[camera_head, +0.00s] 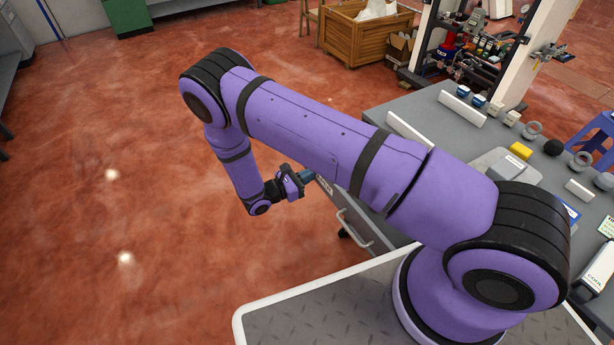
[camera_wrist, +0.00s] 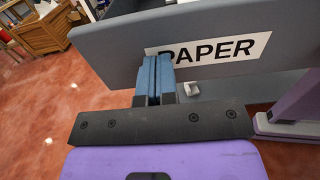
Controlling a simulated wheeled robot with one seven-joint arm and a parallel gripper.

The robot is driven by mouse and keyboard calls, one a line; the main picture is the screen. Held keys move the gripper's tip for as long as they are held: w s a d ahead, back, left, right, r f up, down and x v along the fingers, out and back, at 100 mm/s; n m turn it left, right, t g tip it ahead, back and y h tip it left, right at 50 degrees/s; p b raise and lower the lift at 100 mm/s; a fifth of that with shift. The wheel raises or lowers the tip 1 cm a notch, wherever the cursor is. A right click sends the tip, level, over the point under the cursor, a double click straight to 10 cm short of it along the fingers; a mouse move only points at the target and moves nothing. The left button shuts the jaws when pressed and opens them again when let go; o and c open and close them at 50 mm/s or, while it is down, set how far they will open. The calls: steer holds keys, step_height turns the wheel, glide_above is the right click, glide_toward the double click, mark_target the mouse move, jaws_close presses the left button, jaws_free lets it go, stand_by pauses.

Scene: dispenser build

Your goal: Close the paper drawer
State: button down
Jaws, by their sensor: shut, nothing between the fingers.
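The paper drawer shows in the wrist view as a grey front panel (camera_wrist: 115,45) with a white label (camera_wrist: 220,48) reading "PAPER". Its front stands out past the grey face below it, so the drawer looks partly open; how far I cannot tell. My gripper (camera_wrist: 154,62) is shut and empty, its two blue fingers side by side. In the head view my gripper (camera_head: 308,176) is beside the workbench's left side, and my arm hides most of the drawer.
A pale bar handle (camera_head: 354,230) is on the workbench front below the drawer. A wooden crate (camera_head: 352,40) stands at the back. The red floor (camera_head: 110,200) on the left is clear.

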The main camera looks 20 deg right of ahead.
steer(key=w+d, duration=0.1)
steer(key=d, duration=0.7)
steer(key=w+d, duration=0.2)
steer(key=d, duration=0.7)
steer(key=w+d, duration=0.2)
steer(key=d, duration=0.6)
steer(key=shift+d, duration=0.5)
steer(key=shift+d+r, duration=0.1)
